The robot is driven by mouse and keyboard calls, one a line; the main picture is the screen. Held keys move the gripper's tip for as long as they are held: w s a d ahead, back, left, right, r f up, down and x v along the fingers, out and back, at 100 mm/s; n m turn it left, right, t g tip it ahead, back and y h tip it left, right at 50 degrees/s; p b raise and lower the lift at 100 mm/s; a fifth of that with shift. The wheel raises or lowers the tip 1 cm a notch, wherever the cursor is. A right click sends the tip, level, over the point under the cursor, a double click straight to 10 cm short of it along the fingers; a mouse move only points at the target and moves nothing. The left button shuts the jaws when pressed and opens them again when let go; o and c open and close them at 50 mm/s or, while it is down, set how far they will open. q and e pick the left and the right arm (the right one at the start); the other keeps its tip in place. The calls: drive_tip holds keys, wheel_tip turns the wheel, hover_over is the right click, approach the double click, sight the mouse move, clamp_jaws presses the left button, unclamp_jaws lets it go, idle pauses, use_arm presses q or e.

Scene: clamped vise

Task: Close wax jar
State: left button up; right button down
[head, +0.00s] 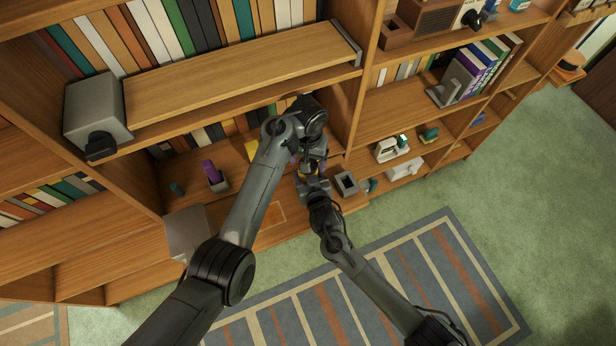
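My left arm comes in from the left and bends down over the lower shelf in the middle of the head view. My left gripper (314,160) points down there. My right arm comes in from the lower right, and my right gripper (312,184) meets the same spot from the front. Small yellow and purple patches show between and beside the two grippers. I cannot make out a wax jar or its lid there, as the grippers and wrists cover that spot. Whether either gripper is open or shut is too small to tell.
A purple object (210,171) in a grey holder stands on the lower shelf (235,160) to the left. A dark open box (346,183) is just right of my grippers. A grey vise block (95,109) sits at the left end of a wooden board (235,75) above.

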use_arm(q)
drive_tip(key=shift+r, duration=1.8)
drive_tip(key=shift+c, duration=0.3)
drive_tip(key=shift+r, duration=0.1)
drive_tip(key=shift+w+r+n, duration=0.1)
drive_tip(key=shift+r+n, duration=0.85)
drive_tip(key=shift+n, duration=0.05)
drive_tip(key=shift+r+n, duration=0.6)
drive_tip(key=shift+r, duration=0.1)
drive_tip(key=shift+f, duration=0.15)
drive_tip(key=shift+f, duration=3.85)
